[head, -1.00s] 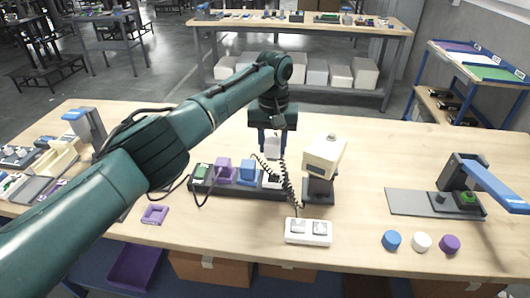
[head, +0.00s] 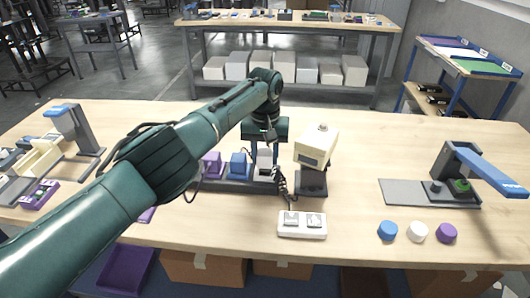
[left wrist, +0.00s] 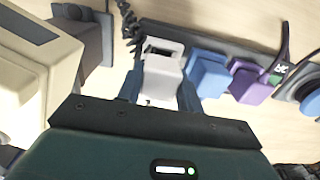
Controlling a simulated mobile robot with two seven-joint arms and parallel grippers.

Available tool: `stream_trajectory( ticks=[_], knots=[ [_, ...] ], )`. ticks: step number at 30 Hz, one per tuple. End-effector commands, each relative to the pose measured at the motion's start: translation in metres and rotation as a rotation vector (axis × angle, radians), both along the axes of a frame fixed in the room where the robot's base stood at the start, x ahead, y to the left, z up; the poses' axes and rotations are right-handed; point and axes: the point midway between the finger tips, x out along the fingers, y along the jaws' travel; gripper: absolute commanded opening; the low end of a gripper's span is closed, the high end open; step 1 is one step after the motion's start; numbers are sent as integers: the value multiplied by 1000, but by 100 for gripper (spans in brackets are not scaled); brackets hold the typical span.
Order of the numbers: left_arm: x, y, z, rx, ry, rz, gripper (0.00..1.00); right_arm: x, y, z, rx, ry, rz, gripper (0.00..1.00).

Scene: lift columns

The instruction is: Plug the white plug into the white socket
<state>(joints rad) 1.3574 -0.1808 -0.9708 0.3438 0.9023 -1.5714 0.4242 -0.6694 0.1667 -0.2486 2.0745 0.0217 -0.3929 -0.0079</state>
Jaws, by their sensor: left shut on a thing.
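My left gripper (head: 265,155) is shut on the white plug (head: 265,160), which shows between the fingers in the left wrist view (left wrist: 160,78). The plug is at the right end of the dark socket strip (head: 225,186), just over the white socket. In the left wrist view the white socket (left wrist: 163,46) shows partly, with a dark opening, right beside the plug. I cannot tell whether the plug touches or enters it. A blue plug (head: 238,166) and a purple plug (head: 212,165) stand in neighbouring sockets. My right gripper is not in view.
A cream device (head: 316,147) on a dark stand is close to the right of the gripper. A coiled black cord (head: 279,183) runs towards a white two-switch box (head: 302,225). Blue, white and purple caps (head: 418,232) lie at the front right. The table between is clear.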

Motion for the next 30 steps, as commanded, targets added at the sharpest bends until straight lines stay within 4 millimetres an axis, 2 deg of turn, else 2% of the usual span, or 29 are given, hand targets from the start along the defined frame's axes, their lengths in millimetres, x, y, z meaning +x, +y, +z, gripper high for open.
stream_trajectory(
  ticks=[30],
  knots=[
    [-1, 0, 0, 0, 0, 0, 16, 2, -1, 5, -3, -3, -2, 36]
  ],
)
